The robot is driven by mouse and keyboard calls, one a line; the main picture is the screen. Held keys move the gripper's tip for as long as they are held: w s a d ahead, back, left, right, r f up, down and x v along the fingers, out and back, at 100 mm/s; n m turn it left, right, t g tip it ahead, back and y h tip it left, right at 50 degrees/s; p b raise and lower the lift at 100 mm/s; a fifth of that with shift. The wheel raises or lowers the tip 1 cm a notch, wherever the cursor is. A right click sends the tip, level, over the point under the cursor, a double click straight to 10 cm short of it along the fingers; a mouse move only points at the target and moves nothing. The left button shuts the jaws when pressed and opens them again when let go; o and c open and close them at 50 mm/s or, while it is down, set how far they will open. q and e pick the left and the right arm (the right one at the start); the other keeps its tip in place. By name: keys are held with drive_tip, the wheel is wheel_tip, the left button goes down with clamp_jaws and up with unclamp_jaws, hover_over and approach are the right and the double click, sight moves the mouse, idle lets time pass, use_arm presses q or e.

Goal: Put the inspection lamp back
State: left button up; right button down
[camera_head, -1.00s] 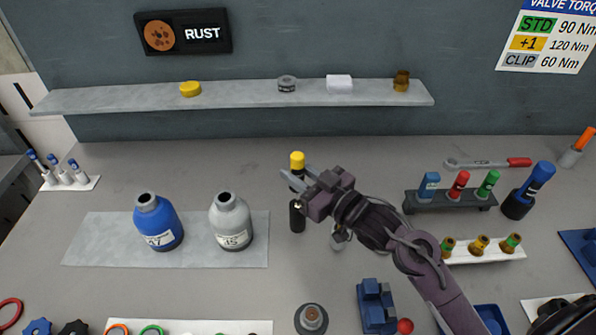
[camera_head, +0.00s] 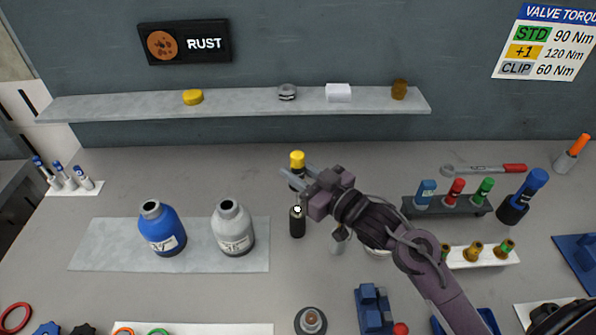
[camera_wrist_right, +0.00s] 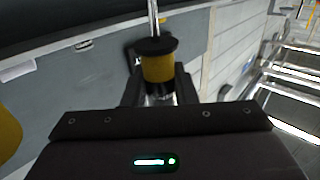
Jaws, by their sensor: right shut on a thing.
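My right gripper (camera_head: 298,176) is shut on an upright yellow-and-black cylinder (camera_head: 297,160), which appears to be the inspection lamp. In the right wrist view its yellow band (camera_wrist_right: 158,69) and dark collar show between the fingers of my right gripper (camera_wrist_right: 160,92), with a thin metal rod above. The fingers hide part of its body. A black cylinder (camera_head: 297,224) with a bright spot at its top shows just below the held piece in the head view. I cannot tell whether the two are joined. My left gripper is not in view.
A blue bottle (camera_head: 162,230) and a grey bottle (camera_head: 233,230) stand on a grey mat (camera_head: 100,245) to the left. A rack (camera_head: 447,206) of coloured tubes and a blue-topped piece in a black holder (camera_head: 512,210) stand right.

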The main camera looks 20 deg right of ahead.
sight(303, 165)
drive_tip(key=shift+f+b, duration=0.95)
drive_tip(key=shift+f, duration=0.6)
drive_tip(key=c, duration=1.1)
unclamp_jaws()
wheel_tip(303, 165, up, 6)
drive_tip(key=p, duration=0.6)
drive_tip(key=shift+r, duration=0.1)
